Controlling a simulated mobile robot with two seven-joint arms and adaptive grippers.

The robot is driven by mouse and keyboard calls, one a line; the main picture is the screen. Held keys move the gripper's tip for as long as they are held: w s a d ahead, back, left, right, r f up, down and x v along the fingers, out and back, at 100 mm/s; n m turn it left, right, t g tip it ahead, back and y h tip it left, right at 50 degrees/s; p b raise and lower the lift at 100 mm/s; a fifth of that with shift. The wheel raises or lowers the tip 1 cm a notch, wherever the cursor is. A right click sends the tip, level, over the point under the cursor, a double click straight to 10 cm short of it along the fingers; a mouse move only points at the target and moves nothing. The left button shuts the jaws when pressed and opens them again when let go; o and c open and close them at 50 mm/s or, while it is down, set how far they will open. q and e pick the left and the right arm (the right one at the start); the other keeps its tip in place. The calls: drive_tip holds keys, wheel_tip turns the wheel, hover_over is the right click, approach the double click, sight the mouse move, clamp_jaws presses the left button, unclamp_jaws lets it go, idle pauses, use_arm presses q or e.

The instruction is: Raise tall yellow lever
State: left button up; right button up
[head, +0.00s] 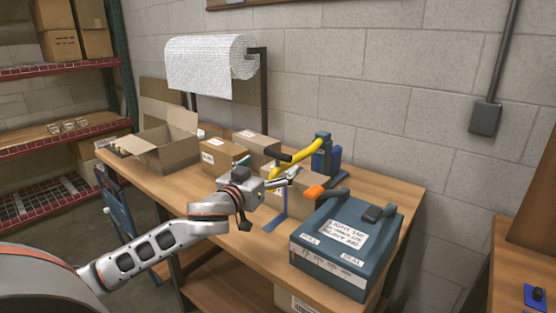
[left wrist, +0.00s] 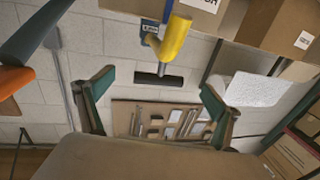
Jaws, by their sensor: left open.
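The tall yellow lever (head: 303,152) slants down to the left from a blue post (head: 323,160) at the back of the table and ends in a black crossbar handle. In the left wrist view the yellow arm (left wrist: 173,38) shows at the top, with the black handle (left wrist: 158,79) below it. My left gripper (head: 268,203) is open and empty, just below and in front of the lever in the head view. In the left wrist view its two fingers (left wrist: 159,84) flank the handle in the picture; I see no contact. My right gripper is out of view.
A blue-grey sealing box (head: 323,262) with an orange-tipped lever (head: 325,193) stands to the right of my gripper. Closed cardboard boxes (head: 222,155) and an open carton (head: 165,152) stand to the left. A bubble-wrap roll (head: 205,65) hangs behind.

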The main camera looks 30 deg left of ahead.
sight(277, 160)
use_arm(q)
drive_tip(key=shift+w+a, duration=0.2)
drive_tip(key=shift+w, duration=1.05)
drive_tip(key=shift+w+a, duration=0.15)
drive_tip(key=shift+w, duration=1.1)
drive_tip(key=c, duration=1.6)
